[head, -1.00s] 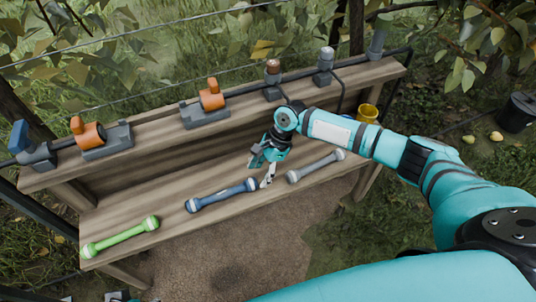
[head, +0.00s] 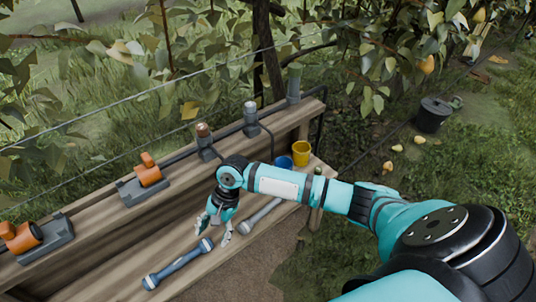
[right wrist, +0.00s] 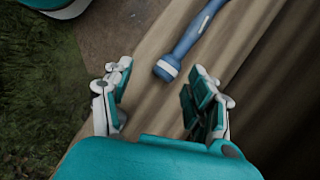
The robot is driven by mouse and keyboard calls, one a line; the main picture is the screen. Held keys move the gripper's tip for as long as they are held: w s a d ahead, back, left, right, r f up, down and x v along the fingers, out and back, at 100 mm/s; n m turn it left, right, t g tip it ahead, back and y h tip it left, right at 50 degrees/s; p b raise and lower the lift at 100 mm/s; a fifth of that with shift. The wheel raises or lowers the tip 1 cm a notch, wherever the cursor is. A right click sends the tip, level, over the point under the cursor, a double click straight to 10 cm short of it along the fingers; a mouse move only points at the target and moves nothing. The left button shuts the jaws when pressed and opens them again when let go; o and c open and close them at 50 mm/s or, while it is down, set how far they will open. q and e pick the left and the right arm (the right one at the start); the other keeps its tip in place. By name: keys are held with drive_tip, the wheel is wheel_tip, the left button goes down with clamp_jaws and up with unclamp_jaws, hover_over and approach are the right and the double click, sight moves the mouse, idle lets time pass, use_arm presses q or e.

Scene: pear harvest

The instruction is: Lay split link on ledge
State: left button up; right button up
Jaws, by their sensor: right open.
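My right gripper (head: 214,231) is open and empty, low over the lower wooden ledge (head: 131,266). A blue link (head: 180,264) with pale-banded ends lies on this ledge, left of and in front of the gripper. In the right wrist view the blue link (right wrist: 188,47) lies beyond the open fingers (right wrist: 158,92), not between them. A grey link (head: 263,214) lies on the ledge just right of the gripper, its far end partly covered by my arm. I cannot make out a split in either link. My left gripper is out of view.
The upper shelf carries orange clamp-like devices (head: 149,173) and posts with a black cable (head: 251,120). A blue cup (head: 284,162) and a yellow cup (head: 301,153) stand at the ledge's right end. A black bucket (head: 433,114) and fallen pears (head: 397,148) are on the grass.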

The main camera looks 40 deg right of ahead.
drive_tip(key=s+a+f+n+t, duration=0.1)
drive_tip(key=s+a+f+n, duration=0.4)
drive_tip(key=s+n, duration=0.1)
drive_tip(key=s+d+f+n+t+h, duration=0.1)
drive_tip(key=s+d+f+n+h, duration=0.1)
drive_tip(key=s, duration=0.5)
drive_tip(key=s+d+f+n+h, duration=0.2)
drive_tip(key=s+d+f+n, duration=0.2)
drive_tip(key=s+d+n, duration=0.3)
drive_tip(key=shift+s+d+t, duration=0.3)
drive_tip(key=shift+d+t, duration=0.1)
drive_tip(key=shift+d, duration=0.05)
drive_tip(key=shift+a, duration=0.1)
